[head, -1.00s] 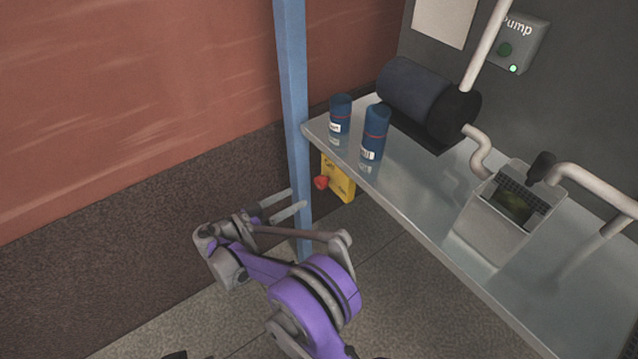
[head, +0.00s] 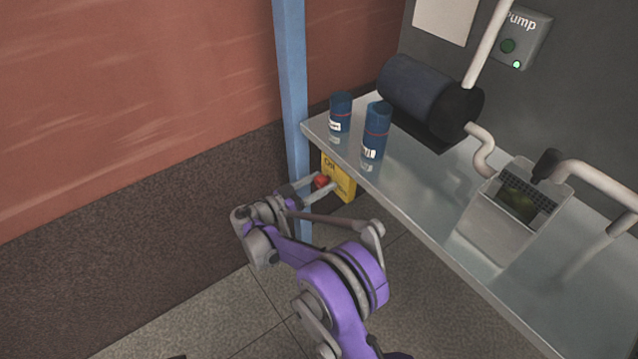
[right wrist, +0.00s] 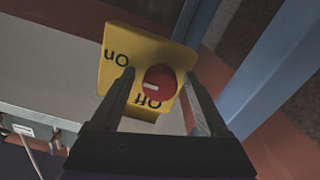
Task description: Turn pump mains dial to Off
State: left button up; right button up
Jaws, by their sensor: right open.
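The pump mains dial (head: 321,182) is a red knob on a yellow box (head: 345,186) below the table's left end, by the blue post. In the right wrist view the dial (right wrist: 160,83) has a white mark pointing to the left. The yellow box (right wrist: 135,40) shows upside-down "On" at upper left and "Off" below the dial. My right gripper (head: 323,187) is open, with its fingers on either side of the dial. In the right wrist view the gripper (right wrist: 160,74) shows gaps between fingers and dial; contact is not visible. My left gripper is not in view.
The blue post (head: 292,100) stands close to the right gripper. The metal table (head: 420,195) above the box carries two blue bottles (head: 376,130), a dark motor (head: 425,95) and a grey device (head: 505,215). A pump box (head: 520,40) with a lit green light hangs on the wall.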

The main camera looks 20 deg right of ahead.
grip_shut()
dwell(0.3)
jog(key=n, duration=1.3)
jog(key=shift+n, duration=0.3)
jog(key=shift+n+b, duration=0.35)
jog(key=shift+n, duration=1.75)
